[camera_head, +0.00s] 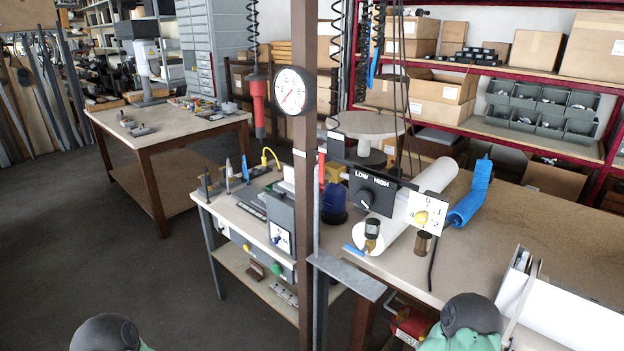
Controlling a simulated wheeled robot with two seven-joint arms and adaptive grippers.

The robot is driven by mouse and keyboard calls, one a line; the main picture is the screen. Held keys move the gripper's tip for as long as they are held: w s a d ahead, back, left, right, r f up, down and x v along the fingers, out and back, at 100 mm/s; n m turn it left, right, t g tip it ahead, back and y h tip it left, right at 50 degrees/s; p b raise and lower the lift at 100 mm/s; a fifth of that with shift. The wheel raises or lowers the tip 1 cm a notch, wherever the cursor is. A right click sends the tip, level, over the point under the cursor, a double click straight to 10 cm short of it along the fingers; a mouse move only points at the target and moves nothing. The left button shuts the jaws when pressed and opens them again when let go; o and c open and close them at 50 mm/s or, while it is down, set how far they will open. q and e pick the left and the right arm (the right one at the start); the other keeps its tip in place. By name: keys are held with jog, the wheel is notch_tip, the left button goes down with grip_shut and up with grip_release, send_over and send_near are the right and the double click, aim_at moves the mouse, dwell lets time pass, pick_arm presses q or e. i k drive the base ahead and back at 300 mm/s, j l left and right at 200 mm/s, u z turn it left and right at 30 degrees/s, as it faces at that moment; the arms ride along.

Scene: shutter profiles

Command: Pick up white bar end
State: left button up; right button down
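A long white profile-like piece (565,318) lies on the brown table at the lower right and runs out of the frame. Thin grey and dark strips (522,300) stand at its left end. I cannot tell for certain whether this is the white bar. A thick white cylinder (425,200) also lies on the table further back, partly behind the dial panels. Neither gripper shows; only rounded dark and green parts, which look like my arms, rise at the bottom edge.
The brown table (540,225) has clear room right of centre. A brown post (304,170) with a gauge (291,92) stands in front of it. A blue coiled hose (472,195) lies near the cylinder. A grey metal plate (346,276) juts out at the table's front left.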

aim_at(287, 183)
jog(key=i+j+z, duration=0.1)
jog(key=z, duration=0.35)
jog(key=j+z, duration=0.15)
jog(key=z, duration=0.3)
jog(key=i+j+z, duration=0.2)
jog(key=j+z, duration=0.15)
jog(key=j, duration=0.4)
jog(key=i+j+z, duration=0.1)
jog(key=j+z, duration=0.25)
jog(key=j, duration=0.35)
jog(key=j+z, duration=0.35)
jog(key=j, duration=0.4)
